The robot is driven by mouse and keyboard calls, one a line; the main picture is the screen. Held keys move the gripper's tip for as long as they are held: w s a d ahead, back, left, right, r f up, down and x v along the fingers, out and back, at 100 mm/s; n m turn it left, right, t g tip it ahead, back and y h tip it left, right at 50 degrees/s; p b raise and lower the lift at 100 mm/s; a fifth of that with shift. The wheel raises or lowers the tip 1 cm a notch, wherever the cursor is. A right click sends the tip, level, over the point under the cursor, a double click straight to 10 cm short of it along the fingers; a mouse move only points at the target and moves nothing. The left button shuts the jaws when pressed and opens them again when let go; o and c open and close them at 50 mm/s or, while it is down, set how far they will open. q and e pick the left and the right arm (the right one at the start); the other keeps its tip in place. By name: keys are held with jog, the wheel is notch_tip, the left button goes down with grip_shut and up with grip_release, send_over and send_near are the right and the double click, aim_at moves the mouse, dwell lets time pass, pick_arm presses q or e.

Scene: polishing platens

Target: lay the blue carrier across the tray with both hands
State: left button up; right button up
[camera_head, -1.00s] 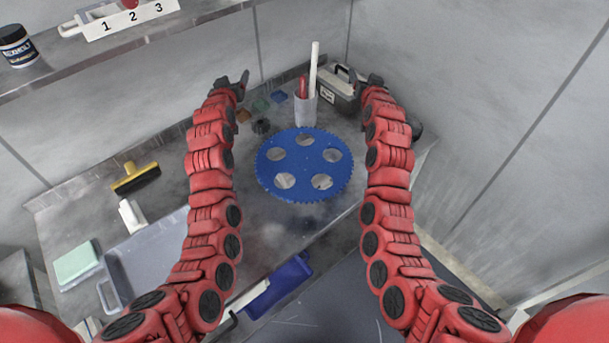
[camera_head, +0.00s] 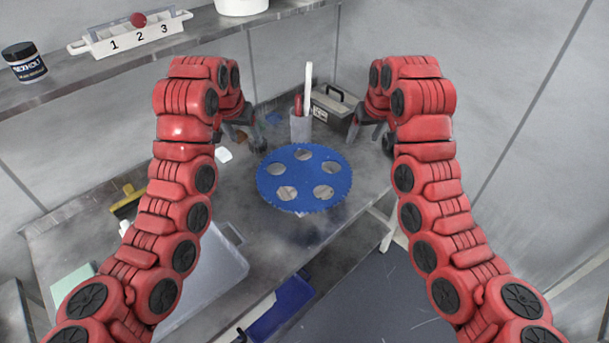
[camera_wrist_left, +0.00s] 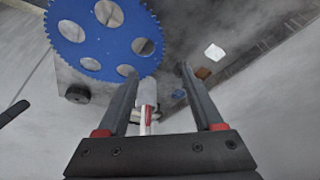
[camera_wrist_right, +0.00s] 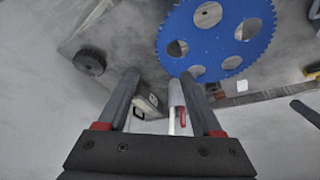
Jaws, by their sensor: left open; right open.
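The blue carrier (camera_head: 304,177), a toothed disc with several round holes, lies level over the middle of the steel bench. It also shows in the left wrist view (camera_wrist_left: 104,42) and the right wrist view (camera_wrist_right: 214,44). My left gripper (camera_head: 247,137) is open and empty, beyond the carrier's far left edge. My right gripper (camera_head: 366,130) is open and empty, beyond its far right edge. Neither touches the carrier. The shallow grey tray (camera_head: 218,275) is at the left front of the bench, partly hidden behind my left arm.
A grey cup (camera_head: 300,128) with a white rod and a red-handled tool stands behind the carrier. A yellow-handled brush (camera_head: 128,203) lies at left. A blue bin (camera_head: 285,305) is below the bench's front edge.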

pick_arm(q)
jog(key=f, duration=0.1)
send_near(262, 167)
pick_arm(e)
send_near(347, 167)
pick_arm(q)
jog(key=shift+x, duration=3.55)
pick_arm(e)
jog(key=shift+x, duration=3.55)
pick_arm(q)
grip_shut()
pick_arm(e)
grip_shut()
